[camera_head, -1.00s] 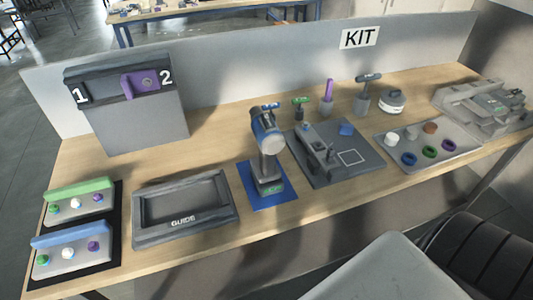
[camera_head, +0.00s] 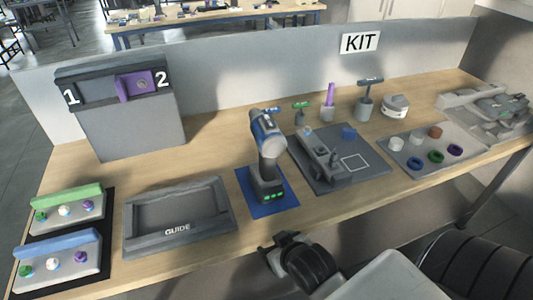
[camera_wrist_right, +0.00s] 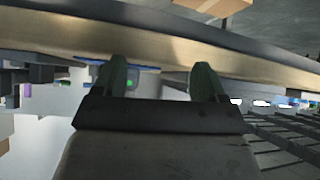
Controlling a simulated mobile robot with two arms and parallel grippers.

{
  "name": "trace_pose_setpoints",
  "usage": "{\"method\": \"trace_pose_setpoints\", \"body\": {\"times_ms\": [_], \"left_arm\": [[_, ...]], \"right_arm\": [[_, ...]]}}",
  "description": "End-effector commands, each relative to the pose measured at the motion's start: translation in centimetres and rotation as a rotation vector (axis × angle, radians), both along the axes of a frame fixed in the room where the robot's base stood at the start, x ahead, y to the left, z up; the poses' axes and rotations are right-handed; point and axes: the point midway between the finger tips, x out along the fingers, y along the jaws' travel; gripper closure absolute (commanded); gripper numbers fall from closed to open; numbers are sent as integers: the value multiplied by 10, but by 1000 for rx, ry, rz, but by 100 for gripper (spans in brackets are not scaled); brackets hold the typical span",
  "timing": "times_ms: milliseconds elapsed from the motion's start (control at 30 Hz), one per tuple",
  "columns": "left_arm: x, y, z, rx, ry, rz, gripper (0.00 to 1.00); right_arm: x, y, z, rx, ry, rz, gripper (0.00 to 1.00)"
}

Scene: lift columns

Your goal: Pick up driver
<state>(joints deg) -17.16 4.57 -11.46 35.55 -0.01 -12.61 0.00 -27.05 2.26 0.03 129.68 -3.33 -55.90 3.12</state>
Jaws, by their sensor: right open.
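The driver (camera_head: 266,150), a blue and grey cordless tool with a black grip and green lights on its base, stands upright on a blue mat (camera_head: 247,203). My right gripper (camera_head: 277,251) is below the front edge of the table, in front of the driver and apart from it. In the right wrist view its two fingers (camera_wrist_right: 160,82) are spread with nothing between them. That view looks tilted over; a green-lit part of the driver (camera_wrist_right: 132,83) shows beside the left finger, mostly hidden. My left gripper is not in view.
The table's front edge (camera_head: 330,205) lies between my right gripper and the driver. A GUIDE tray (camera_head: 178,245) stands left of the mat, a grey fixture board (camera_head: 345,178) right of it. Farther right is a tray of coloured rings (camera_head: 432,170).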

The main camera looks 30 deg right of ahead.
Motion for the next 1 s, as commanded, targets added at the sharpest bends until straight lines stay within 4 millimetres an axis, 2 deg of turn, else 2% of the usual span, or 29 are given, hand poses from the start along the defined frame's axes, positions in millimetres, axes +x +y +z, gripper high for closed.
{"method": "trace_pose_setpoints", "body": {"times_ms": [100, 300, 400, 500, 633, 833, 1000], "left_arm": [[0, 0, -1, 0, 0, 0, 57], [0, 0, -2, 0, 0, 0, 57], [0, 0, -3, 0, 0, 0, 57], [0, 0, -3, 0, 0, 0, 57], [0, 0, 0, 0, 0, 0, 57], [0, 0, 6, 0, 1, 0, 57], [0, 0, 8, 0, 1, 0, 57]], "right_arm": [[24, -14, 23, -1, -171, -51, 28], [57, -43, 68, -21, -497, -131, 28], [66, -55, 89, -38, -640, -159, 28], [69, -61, 102, -47, -724, -172, 28], [81, -66, 108, -51, -758, -175, 28], [112, -73, 108, -51, -757, -174, 28], [125, -76, 107, -51, -754, -174, 28]]}}
